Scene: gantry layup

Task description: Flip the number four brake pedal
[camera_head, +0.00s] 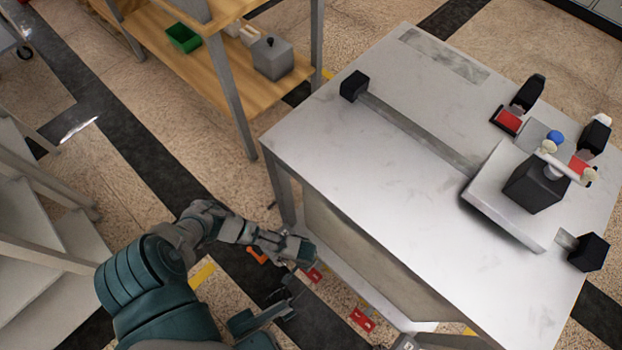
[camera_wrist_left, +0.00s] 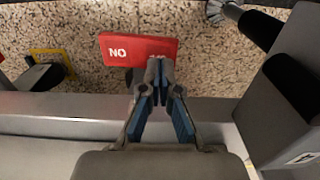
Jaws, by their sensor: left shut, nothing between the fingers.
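Red pedal-like plates show low beside the metal table in the head view: one red plate (camera_head: 362,319) with a white mark, and another (camera_head: 313,274) closer to my left arm's end. In the left wrist view a red plate (camera_wrist_left: 125,48) with white letters "NO" lies ahead. The rest of its lettering is hidden behind the fingers, so I cannot read a number. My left gripper (camera_wrist_left: 160,70) is shut and empty, its tips overlapping the plate's lower right in the picture. I cannot tell whether they touch it.
The metal table (camera_head: 350,190) stands right of my left arm, carrying a rail and a black-and-white fixture (camera_head: 535,185). A wooden shelf (camera_head: 190,70) stands behind, with a green bin (camera_head: 183,38). Grey steps (camera_head: 45,250) are at left. A grey beam (camera_wrist_left: 60,105) crosses below the plate.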

